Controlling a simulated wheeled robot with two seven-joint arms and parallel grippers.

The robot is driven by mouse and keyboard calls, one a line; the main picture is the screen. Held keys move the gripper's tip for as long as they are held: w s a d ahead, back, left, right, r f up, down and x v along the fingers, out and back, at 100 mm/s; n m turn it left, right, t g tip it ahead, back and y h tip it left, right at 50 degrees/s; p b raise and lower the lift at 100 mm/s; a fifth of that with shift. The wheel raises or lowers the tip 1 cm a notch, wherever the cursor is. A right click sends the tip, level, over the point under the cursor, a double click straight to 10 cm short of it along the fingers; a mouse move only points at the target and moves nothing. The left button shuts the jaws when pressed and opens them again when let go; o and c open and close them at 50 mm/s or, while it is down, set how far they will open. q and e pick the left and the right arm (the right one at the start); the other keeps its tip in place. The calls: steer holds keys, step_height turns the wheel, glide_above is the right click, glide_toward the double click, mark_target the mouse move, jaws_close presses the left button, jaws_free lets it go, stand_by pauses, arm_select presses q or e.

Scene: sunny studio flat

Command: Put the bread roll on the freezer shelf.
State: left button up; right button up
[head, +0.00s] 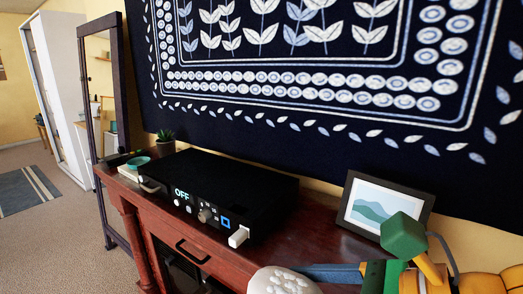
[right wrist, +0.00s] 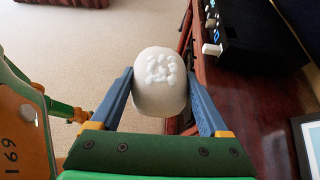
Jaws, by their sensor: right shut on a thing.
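The bread roll (right wrist: 160,84) is pale and rounded, with small bumps on top. It sits between the two blue fingers of my right gripper (right wrist: 160,74), which is shut on it, in the right wrist view. In the head view the roll (head: 281,281) shows at the bottom edge, partly cut off, in front of the dark red wooden console. The gripper's blue finger is to its right. I see no freezer shelf in either view.
A black device (head: 222,190) with an "OFF" display stands on the console (head: 205,248). A framed picture (head: 382,210) leans at the right, close to my right arm. A potted plant (head: 165,141) and a tall mirror (head: 101,100) are at the left. Carpet (head: 60,238) is open at the left.

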steer(key=shift+w+d+f+n+g+y, duration=0.1)
steer(key=shift+w+f+n+g+y, duration=0.1)
steer(key=shift+w+f, duration=0.25)
steer(key=shift+w+d+f+n+g+y, duration=0.1)
steer(key=shift+w+f+n+g, duration=0.15)
steer(key=shift+f, duration=0.35)
steer(key=s+d+f+m+t+h, duration=0.1)
steer(key=d+f+m+t, duration=0.1)
steer(key=d+f, duration=0.9)
steer(key=shift+f, duration=0.8)
